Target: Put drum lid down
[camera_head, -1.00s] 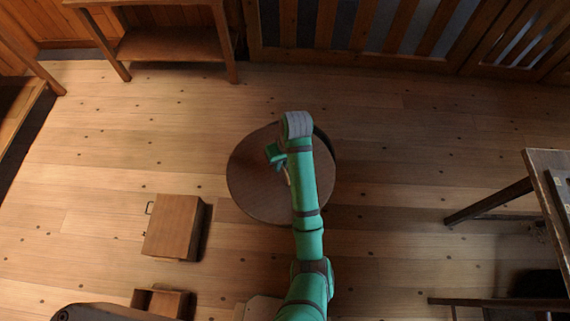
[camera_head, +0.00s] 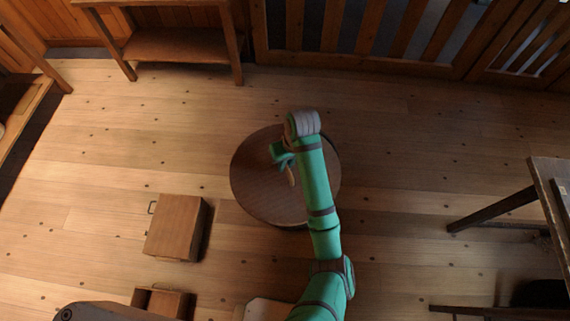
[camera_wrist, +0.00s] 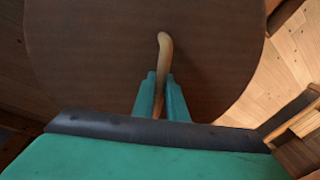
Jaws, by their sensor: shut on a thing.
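The drum lid (camera_head: 262,190) is a round, dark brown wooden disc, seen from above near the middle of the head view. It also fills the upper part of the wrist view (camera_wrist: 100,50). A pale, bent handle (camera_wrist: 164,48) stands up from its middle. My green gripper (camera_wrist: 161,90) is shut on this handle; in the head view the gripper (camera_head: 287,162) is over the lid's centre. The drum is almost wholly hidden under the lid. I cannot tell whether the lid touches it.
A wooden box with a handle (camera_head: 174,226) stands on the floor at the lower left, with a smaller open box (camera_head: 163,302) below it. A wooden table (camera_head: 550,190) is at the right. A shelf (camera_head: 180,45) stands at the back. The floor around the lid is clear.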

